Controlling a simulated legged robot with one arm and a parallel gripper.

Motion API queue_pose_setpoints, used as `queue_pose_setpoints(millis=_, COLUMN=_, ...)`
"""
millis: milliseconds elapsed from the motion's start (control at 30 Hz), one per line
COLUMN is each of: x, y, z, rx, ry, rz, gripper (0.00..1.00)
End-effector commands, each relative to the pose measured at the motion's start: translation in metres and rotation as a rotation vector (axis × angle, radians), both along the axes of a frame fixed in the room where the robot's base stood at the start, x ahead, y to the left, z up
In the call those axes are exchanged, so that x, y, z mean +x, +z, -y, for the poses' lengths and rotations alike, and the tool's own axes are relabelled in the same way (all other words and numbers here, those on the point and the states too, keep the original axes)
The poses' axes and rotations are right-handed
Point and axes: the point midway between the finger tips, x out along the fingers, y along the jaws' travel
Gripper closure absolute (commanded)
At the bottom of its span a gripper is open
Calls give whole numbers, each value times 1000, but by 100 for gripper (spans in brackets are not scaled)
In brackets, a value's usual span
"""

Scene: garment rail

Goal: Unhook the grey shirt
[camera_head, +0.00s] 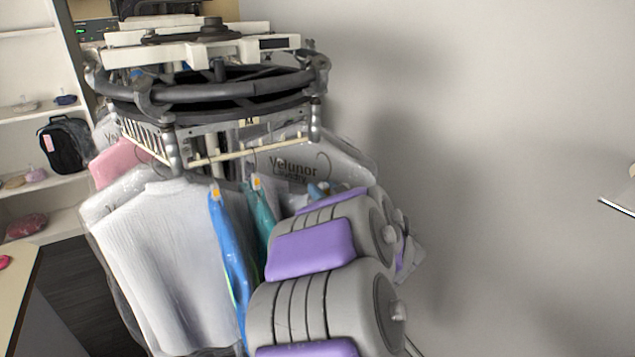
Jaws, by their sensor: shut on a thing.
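A pale grey-white ribbed garment (165,265) hangs at the left front of the round rail (215,92). It is the only clearly grey shirt I can make out; I cannot tell for sure that it is the task's shirt. My grey and purple arm reaches up from the bottom centre toward the right side of the rail and covers the garments behind it. My gripper's fingers are hidden behind my arm links, so its hold does not show.
Blue (230,250) and teal (262,222) garments hang beside the pale one. A pink garment (122,162) and clear covers hang behind. Shelves with a black backpack (66,145) stand left; a table edge (20,275) is lower left. A plain wall fills the right.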

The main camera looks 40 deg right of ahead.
Motion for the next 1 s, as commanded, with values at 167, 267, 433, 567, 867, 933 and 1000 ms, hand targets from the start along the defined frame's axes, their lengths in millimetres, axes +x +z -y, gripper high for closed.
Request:
queue_pose_setpoints(millis=167, x=-16, y=0, z=-3, rx=-3, ry=-3, rz=4, gripper=100)
queue_pose_setpoints(millis=267, x=-24, y=-1, z=-5, rx=-4, ry=-2, rz=5, gripper=100)
queue_pose_setpoints(millis=433, x=-36, y=-2, z=-8, rx=-3, ry=-3, rz=4, gripper=100)
queue_pose_setpoints(millis=567, x=-47, y=-1, z=-11, rx=-4, ry=-3, rz=5, gripper=100)
queue_pose_setpoints(millis=867, x=-73, y=-1, z=-17, rx=-5, ry=-4, rz=4, gripper=100)
queue_pose_setpoints(millis=933, x=-79, y=-1, z=-18, rx=-5, ry=-4, rz=4, gripper=100)
queue_pose_setpoints(millis=1000, x=-85, y=-1, z=-19, rx=-3, ry=-4, rz=3, gripper=100)
